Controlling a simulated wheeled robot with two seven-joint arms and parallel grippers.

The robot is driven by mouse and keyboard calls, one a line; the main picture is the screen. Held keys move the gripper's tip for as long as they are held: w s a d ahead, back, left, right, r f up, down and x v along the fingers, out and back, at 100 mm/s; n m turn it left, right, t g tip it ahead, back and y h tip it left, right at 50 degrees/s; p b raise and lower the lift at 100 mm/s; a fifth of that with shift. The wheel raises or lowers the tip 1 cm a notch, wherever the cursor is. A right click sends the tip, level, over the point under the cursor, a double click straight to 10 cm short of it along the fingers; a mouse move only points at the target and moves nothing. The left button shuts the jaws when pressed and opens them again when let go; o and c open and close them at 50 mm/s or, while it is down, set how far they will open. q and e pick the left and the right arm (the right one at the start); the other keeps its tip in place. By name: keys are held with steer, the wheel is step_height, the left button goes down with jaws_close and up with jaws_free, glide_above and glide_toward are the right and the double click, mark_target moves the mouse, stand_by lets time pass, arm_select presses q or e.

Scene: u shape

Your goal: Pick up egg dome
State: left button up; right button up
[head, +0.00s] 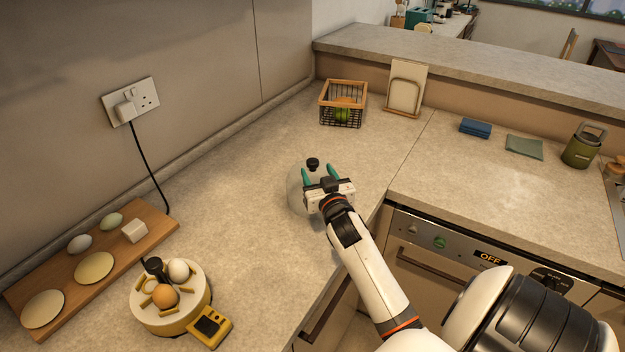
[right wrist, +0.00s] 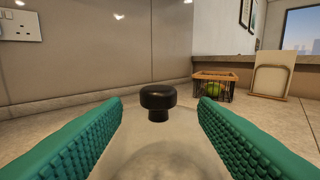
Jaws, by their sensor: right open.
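The egg dome (head: 297,193) is a clear, rounded lid with a black knob (head: 313,163) on top. It stands on the counter in the middle of the head view, partly hidden by my right gripper. My right gripper (head: 320,174) is open, its two teal fingers pointing at the knob. In the right wrist view the black knob (right wrist: 158,99) sits between the fingers and a little beyond their tips, with clear space on both sides. The clear dome top (right wrist: 155,150) shows below it. My left gripper is not in view.
An egg cooker (head: 165,305) with several eggs stands at the lower left. Behind it lies a wooden board (head: 70,262) with eggs and discs. A wire basket (head: 343,103) and an upright board (head: 405,90) stand at the back. The counter around the dome is clear.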

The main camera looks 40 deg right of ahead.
mark_target(314, 167)
steer(key=shift+w+d+r+p, duration=0.25)
steer(key=shift+w+p, duration=0.05)
steer(key=shift+w, duration=0.25)
steer(key=shift+w+d+r+p, duration=0.2)
steer(key=shift+w+r+p, duration=0.05)
steer(key=shift+w, duration=0.25)
steer(key=shift+f+x, duration=0.25)
steer(key=shift+x, duration=0.75)
steer(key=shift+w+d, duration=0.1)
steer(key=shift+w, duration=0.1)
steer(key=shift+s, duration=0.1)
steer(key=c, duration=1.1)
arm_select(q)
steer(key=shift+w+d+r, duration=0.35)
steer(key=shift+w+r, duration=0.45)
arm_select(e)
jaws_close()
